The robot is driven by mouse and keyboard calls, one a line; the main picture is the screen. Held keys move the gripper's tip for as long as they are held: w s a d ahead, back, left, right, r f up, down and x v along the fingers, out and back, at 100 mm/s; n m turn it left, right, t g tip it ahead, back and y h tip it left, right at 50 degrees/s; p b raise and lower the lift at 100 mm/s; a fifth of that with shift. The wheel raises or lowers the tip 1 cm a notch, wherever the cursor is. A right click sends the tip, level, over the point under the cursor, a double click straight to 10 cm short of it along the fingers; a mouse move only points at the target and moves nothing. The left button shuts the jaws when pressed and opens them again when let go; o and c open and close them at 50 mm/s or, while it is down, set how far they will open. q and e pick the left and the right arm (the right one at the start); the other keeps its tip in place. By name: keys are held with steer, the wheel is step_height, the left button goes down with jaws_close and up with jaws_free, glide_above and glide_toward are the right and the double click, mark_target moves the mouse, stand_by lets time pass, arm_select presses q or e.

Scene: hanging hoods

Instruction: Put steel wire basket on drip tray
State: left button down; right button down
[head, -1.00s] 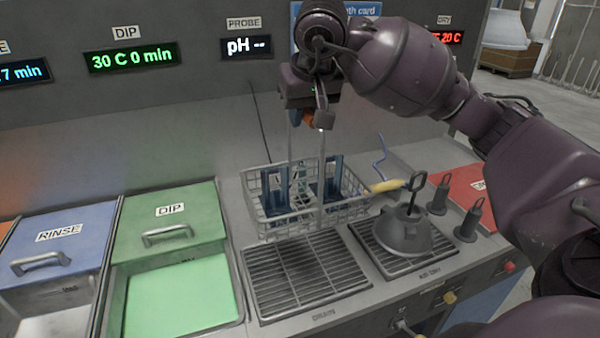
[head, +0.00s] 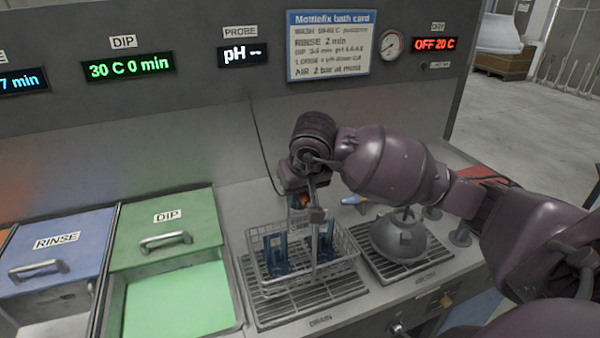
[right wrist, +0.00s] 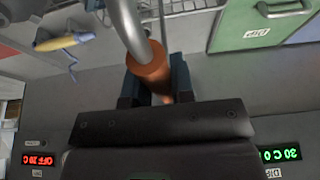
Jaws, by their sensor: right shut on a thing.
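The steel wire basket (head: 336,265) has a tall handle with an orange grip (right wrist: 150,74) and carries dark blue holders (head: 276,253). My right gripper (head: 300,199) is shut on this grip, above the basket. The basket hangs roughly level over the drip tray (head: 266,314), a slatted grate labelled DRAIN, and covers most of it. The tray's front edge shows. I cannot tell whether the basket's bottom touches the slats. In the right wrist view the two fingers close around the grip, and part of the basket wire shows at the top. My left gripper is not in view.
A grey hood (head: 398,240) stands on the neighbouring grate (head: 402,264), close to the right of the basket. The green DIP bath (head: 172,295) lies left of the tray. A blue-tipped probe (head: 355,201) lies behind. The back wall panel rises behind the counter.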

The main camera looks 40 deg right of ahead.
steer(key=shift+f, duration=0.25)
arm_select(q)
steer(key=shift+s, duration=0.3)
arm_select(e)
steer(key=shift+f, duration=2)
steer(key=c, duration=1.4)
jaws_free()
steer(key=shift+f, duration=0.2)
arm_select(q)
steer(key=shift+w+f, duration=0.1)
arm_select(e)
steer(key=o, duration=0.4)
steer(key=shift+r, duration=0.15)
arm_select(q)
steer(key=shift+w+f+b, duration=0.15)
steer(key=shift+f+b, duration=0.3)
steer(key=shift+b, duration=0.1)
arm_select(e)
steer(key=v, duration=1.2)
steer(key=shift+s+a, duration=0.1)
steer(key=shift+s, duration=0.05)
